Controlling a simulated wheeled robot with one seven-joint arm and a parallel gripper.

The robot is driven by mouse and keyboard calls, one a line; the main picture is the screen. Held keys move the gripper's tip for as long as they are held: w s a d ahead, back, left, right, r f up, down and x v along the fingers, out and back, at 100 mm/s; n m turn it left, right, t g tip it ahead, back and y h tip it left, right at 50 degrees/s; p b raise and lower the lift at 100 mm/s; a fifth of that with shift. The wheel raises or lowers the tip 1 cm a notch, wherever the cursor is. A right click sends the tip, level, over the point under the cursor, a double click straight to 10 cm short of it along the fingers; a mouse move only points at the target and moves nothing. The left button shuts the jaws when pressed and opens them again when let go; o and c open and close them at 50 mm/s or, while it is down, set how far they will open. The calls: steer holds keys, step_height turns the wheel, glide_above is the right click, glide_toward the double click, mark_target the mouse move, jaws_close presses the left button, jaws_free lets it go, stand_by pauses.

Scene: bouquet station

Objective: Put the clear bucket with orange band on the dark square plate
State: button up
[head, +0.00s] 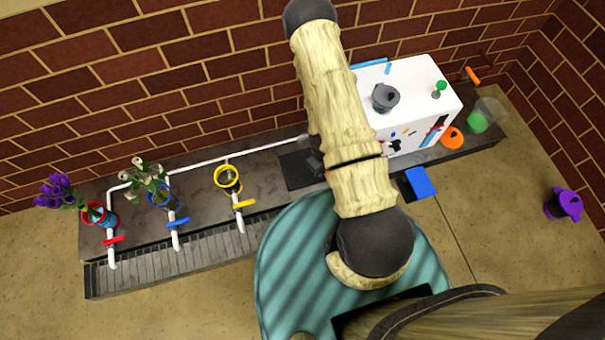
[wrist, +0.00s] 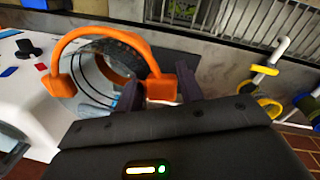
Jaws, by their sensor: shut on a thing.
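The clear bucket with orange band (wrist: 88,78) shows in the wrist view, with its orange arched handle. My gripper (wrist: 160,90) is shut on the orange block at one end of that handle, with a dark finger on each side. The bucket looks tilted in this view. In the head view my arm hides the bucket and most of the gripper. The dark square plate (head: 299,171) lies on the dark counter in the head view, just left of my arm. I cannot tell how far the bucket is above the counter.
A white box (head: 425,85) with a grey pot stands right of my arm. Left on the counter are white pipes with a yellow-rimmed bucket (head: 228,177), a blue flower bucket (head: 163,196) and a red-rimmed flower bucket (head: 95,214). An orange object (head: 452,138) lies right of the box.

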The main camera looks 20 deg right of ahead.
steer(key=s+d+f+n+b, duration=0.1)
steer(key=s+f+b, duration=0.3)
steer(key=f+b, duration=1)
steer(key=shift+f+n+y+b, duration=0.3)
steer(key=shift+n+b, duration=0.3)
steer(key=shift+b, duration=0.25)
steer(key=shift+s+d+r, duration=0.1)
steer(key=shift+r, duration=0.05)
steer(key=w+a+b, duration=0.5)
steer(key=w+a, duration=0.3)
steer(key=w, duration=0.3)
steer(key=shift+w+b, duration=0.3)
steer(key=shift+b, duration=0.1)
steer(key=shift+a, duration=0.1)
